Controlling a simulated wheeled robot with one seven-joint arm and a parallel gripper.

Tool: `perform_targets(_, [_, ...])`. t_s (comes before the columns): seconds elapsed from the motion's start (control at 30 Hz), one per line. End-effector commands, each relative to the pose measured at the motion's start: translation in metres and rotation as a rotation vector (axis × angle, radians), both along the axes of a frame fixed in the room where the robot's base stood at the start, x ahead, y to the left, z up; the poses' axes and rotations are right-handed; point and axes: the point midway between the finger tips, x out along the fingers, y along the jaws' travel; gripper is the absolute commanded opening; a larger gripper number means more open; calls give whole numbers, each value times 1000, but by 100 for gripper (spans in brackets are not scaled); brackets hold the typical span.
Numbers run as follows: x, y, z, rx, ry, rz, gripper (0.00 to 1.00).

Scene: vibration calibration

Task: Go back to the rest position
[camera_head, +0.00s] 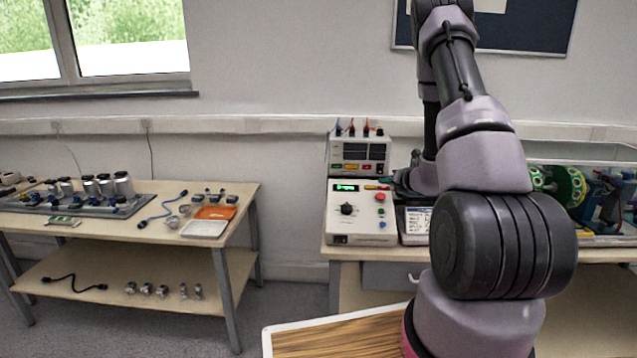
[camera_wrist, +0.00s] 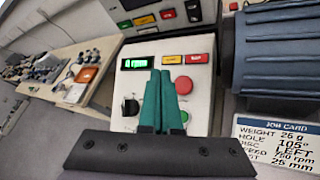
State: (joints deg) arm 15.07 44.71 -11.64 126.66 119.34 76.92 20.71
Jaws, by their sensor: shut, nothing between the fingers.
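My gripper (camera_wrist: 161,74) is shut, its two teal fingers together with nothing between them. In the wrist view the fingers lie across the front of a white control box (camera_wrist: 200,100), between its black knob (camera_wrist: 131,107) and its red button (camera_wrist: 184,85). I cannot tell whether the fingertips touch the box. The box's green display (camera_wrist: 136,63) seems to read 0 rpm.
A meter unit (camera_head: 360,155) stands behind the control box. A job card (camera_wrist: 278,145) lies to the right. A machine with green discs (camera_head: 570,187) is right of my arm. A left table (camera_head: 130,232) holds jars, cables and an orange tray (camera_head: 215,212). Floor shows between the tables.

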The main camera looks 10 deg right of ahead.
Motion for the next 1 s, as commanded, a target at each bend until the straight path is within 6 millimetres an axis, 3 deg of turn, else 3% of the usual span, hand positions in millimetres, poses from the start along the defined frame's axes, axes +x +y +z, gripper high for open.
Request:
perform_targets(0.17, [1,34,40,-50,-40,136,0])
perform_targets(0.27, [-7,77,89,-137,-93,320,0])
perform_targets(0.37, [-30,125,139,-260,-156,538,0])
perform_targets(0.5, [-77,180,194,-471,-248,826,0])
perform_targets(0.7, [-161,228,245,-840,-381,1198,0])
perform_targets(0.87, [-227,238,268,-1194,-475,1454,0])
perform_targets(1.0, [-277,231,282,-1543,-535,1637,0])
